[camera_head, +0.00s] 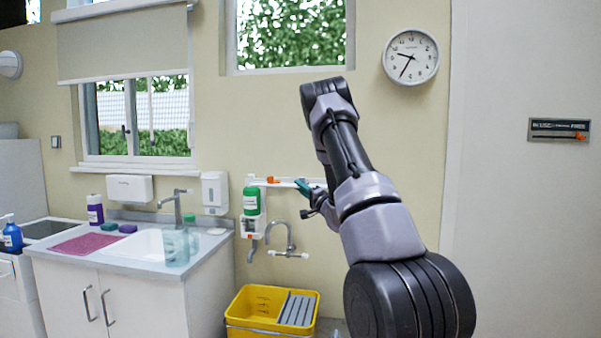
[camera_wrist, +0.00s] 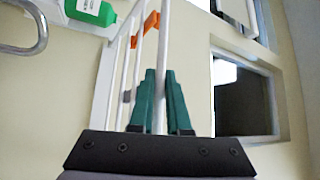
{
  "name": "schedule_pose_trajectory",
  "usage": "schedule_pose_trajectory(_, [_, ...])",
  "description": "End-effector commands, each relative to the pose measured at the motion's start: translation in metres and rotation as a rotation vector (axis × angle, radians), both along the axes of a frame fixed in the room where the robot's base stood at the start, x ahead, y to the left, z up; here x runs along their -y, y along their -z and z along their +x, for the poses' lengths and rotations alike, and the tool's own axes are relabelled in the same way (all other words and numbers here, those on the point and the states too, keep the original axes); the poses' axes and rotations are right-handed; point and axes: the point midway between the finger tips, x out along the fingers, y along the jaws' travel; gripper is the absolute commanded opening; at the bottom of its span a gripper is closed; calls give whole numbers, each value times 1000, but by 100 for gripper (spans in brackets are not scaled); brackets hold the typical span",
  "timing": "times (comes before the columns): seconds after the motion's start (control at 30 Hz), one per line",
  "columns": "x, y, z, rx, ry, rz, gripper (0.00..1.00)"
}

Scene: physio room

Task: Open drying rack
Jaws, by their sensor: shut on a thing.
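The white drying rack (camera_head: 284,182) is on the far wall, right of the green bottle, and looks like a thin horizontal bar in the head view. In the wrist view, the rack's white bars (camera_wrist: 118,75) run away from the camera with orange clips (camera_wrist: 151,22) on them. My gripper (camera_head: 303,186) has teal fingers and is at the right end of the rack. In the wrist view, my gripper (camera_wrist: 161,75) is shut on one white bar, which passes between the fingers. How far the rack stands out from the wall is unclear.
The green bottle (camera_head: 251,199) hangs beside the rack's left end. Below are a wall tap (camera_head: 290,240) and a yellow tub (camera_head: 258,306). A sink counter (camera_head: 80,248) stands at left. The wall right of my arm is mostly clear.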

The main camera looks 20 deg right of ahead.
Motion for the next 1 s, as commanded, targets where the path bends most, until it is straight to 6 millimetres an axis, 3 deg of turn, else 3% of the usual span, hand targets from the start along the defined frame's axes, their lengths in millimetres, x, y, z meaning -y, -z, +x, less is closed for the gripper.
schedule_pose_trajectory(0.23, [-1,26,-2,72,0,-49,0])
schedule_pose_trajectory(0.77, [-2,32,-2,96,-1,-65,0])
schedule_pose_trajectory(0.8, [-2,32,-2,96,-1,-65,22])
schedule_pose_trajectory(0.87, [-2,32,-2,96,-1,-64,44])
schedule_pose_trajectory(1.0, [-2,32,-2,96,-1,-64,44])
